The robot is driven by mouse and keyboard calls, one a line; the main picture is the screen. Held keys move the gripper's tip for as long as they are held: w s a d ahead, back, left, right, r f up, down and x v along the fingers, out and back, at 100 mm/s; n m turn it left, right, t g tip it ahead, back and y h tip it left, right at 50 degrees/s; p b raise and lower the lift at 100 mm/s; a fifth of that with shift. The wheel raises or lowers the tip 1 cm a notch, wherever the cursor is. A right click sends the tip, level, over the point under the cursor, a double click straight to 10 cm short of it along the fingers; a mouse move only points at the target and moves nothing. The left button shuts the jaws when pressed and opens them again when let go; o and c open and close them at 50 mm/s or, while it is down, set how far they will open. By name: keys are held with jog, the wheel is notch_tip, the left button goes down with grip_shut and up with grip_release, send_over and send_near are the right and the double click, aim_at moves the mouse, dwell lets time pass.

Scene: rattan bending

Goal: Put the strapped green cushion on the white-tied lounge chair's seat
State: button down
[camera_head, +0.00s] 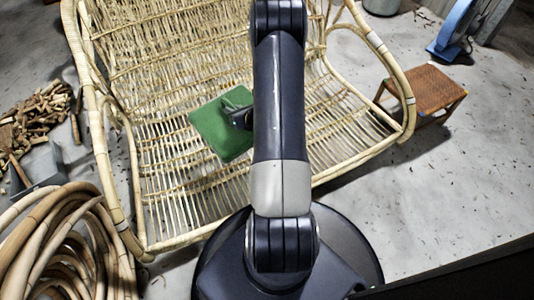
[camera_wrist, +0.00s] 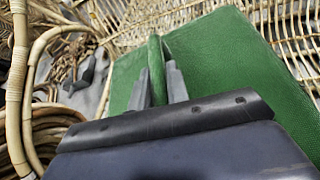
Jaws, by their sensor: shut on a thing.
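The green cushion (camera_head: 222,130) shows left of my arm in the head view, over the slatted seat of the rattan lounge chair (camera_head: 170,170). I cannot tell whether it touches the seat. White ties (camera_head: 411,101) show on the chair's right arm. In the wrist view the cushion (camera_wrist: 225,65) fills much of the middle and right, with its green strap (camera_wrist: 156,70) standing up. My gripper (camera_wrist: 160,85) is shut on this strap, one finger on each side. In the head view my gripper (camera_head: 240,115) is partly hidden by my arm.
A small woven stool (camera_head: 425,90) stands right of the chair. A blue object (camera_head: 455,28) stands behind it.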

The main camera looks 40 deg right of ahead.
jog(key=s+d+f+m+h+b, duration=0.2)
jog(key=s+d+f+m+h, duration=0.1)
jog(key=s+d+f, duration=0.8)
jog(key=f+b, duration=0.1)
jog(key=f, duration=0.3)
jog(key=a+f+b, duration=0.1)
jog(key=f+b, duration=0.1)
jog(key=f, duration=0.1)
jog(key=f+b, duration=0.1)
jog(key=f, duration=0.3)
jog(key=shift+w+a+f+b, duration=0.25)
jog(key=shift+a+f+b, duration=0.05)
jog(key=shift+f+b, duration=0.05)
jog(key=shift+r, duration=0.1)
jog(key=c, duration=1.4)
grip_release()
jog(key=shift+o, duration=0.2)
jog(key=shift+s, duration=0.1)
jog(key=p+v, duration=0.4)
jog(key=v, duration=0.8)
